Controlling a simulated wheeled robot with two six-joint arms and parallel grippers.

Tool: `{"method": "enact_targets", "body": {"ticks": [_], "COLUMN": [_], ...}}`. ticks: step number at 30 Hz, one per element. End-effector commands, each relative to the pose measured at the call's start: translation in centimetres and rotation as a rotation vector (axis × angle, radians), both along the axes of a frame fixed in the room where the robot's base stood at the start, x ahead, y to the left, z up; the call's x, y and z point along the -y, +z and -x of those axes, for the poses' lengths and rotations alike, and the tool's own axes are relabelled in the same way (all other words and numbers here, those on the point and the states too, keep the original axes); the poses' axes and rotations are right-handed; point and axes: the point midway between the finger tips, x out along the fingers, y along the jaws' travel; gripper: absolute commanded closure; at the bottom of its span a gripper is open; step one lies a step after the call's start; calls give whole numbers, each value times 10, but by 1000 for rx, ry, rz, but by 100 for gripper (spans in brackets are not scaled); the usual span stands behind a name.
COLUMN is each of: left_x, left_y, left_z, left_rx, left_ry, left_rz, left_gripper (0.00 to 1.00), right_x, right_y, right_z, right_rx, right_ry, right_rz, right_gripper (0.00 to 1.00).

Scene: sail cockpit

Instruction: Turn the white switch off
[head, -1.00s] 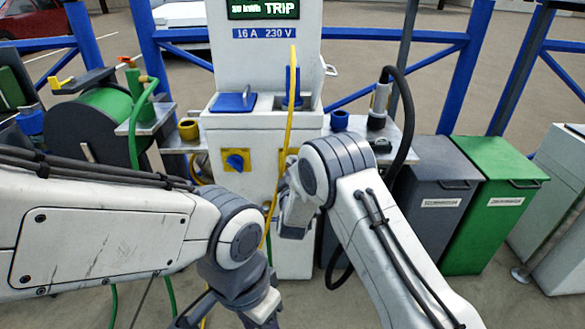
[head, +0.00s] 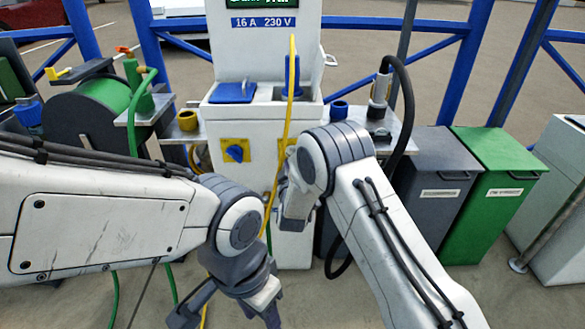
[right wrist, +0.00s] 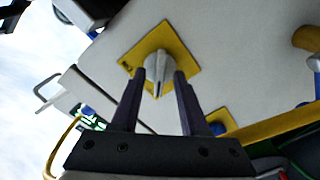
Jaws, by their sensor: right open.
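The white switch (right wrist: 156,66) is a rotary knob on a yellow square plate on the white pedestal. In the right wrist view it lies between the fingertips of my right gripper (right wrist: 161,77), which is open; I cannot tell whether the fingers touch it. In the head view my right arm hides the knob, and only part of its yellow plate (head: 289,143) shows. A blue knob (head: 236,153) on another yellow plate sits to its left, and also shows in the right wrist view (right wrist: 217,128). My left gripper (head: 226,316) is open and empty, low in front of the pedestal.
A yellow cable (head: 289,105) hangs down the pedestal front (head: 262,125), close to my right wrist. A hose reel (head: 90,105) stands left. Side shelves hold a yellow cup (head: 188,120) and a blue cup (head: 339,110). Grey (head: 435,180) and green (head: 495,180) bins stand right.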

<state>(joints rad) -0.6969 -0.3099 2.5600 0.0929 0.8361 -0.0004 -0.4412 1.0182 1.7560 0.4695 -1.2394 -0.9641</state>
Motion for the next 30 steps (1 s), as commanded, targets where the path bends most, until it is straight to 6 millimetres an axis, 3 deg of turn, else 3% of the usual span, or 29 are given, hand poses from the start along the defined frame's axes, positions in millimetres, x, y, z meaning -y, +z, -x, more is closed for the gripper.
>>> {"method": "enact_targets", "body": {"ticks": [9,15,30], "left_x": [0,0,0], "left_y": [11,14,14], "left_z": [0,0,0], "left_rx": [0,0,0], "left_ry": [0,0,0], "left_rz": [0,0,0], "left_gripper": [50,50,50], "right_x": [-1,0,1], "right_y": [1,0,0], "right_z": [60,90,98], "right_rx": [-4,-4,-1], "right_ry": [2,1,-1], "right_rz": [2,2,1], "right_gripper": [55,55,55]}}
